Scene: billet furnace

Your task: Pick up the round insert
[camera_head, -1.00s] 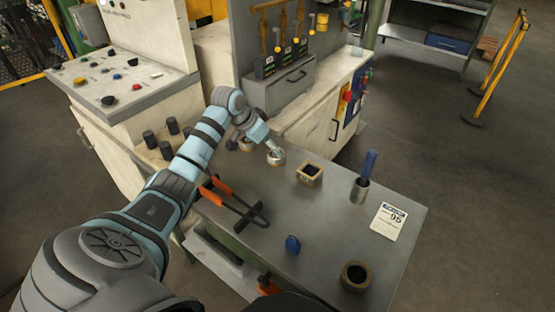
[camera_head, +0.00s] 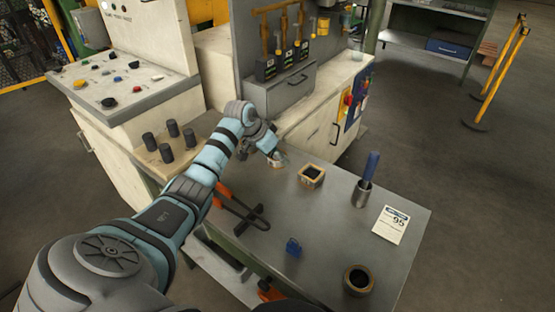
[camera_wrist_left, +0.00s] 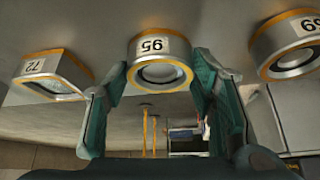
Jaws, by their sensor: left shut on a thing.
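The round insert (camera_wrist_left: 152,46) is a metal ring with an orange-brown rim and a white label that reads 95, upside down in the left wrist view. It sits between the two green fingers of my left gripper (camera_wrist_left: 160,66), which is shut on it. In the head view the insert (camera_head: 279,162) shows at the tip of my left gripper (camera_head: 272,151), near the table's back left edge, partly hidden by the gripper. Whether it is clear of the table top, I cannot tell. My right gripper is not in view.
A squarish insert (camera_head: 311,177) labelled 72 (camera_wrist_left: 42,66) and another round one (camera_wrist_left: 290,50) flank the held insert. A blue-handled tool in a metal cup (camera_head: 361,193), a 95 card (camera_head: 391,224), orange-handled tongs (camera_head: 241,209), a blue item (camera_head: 293,247) and a dark-holed ring (camera_head: 358,280) occupy the table.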

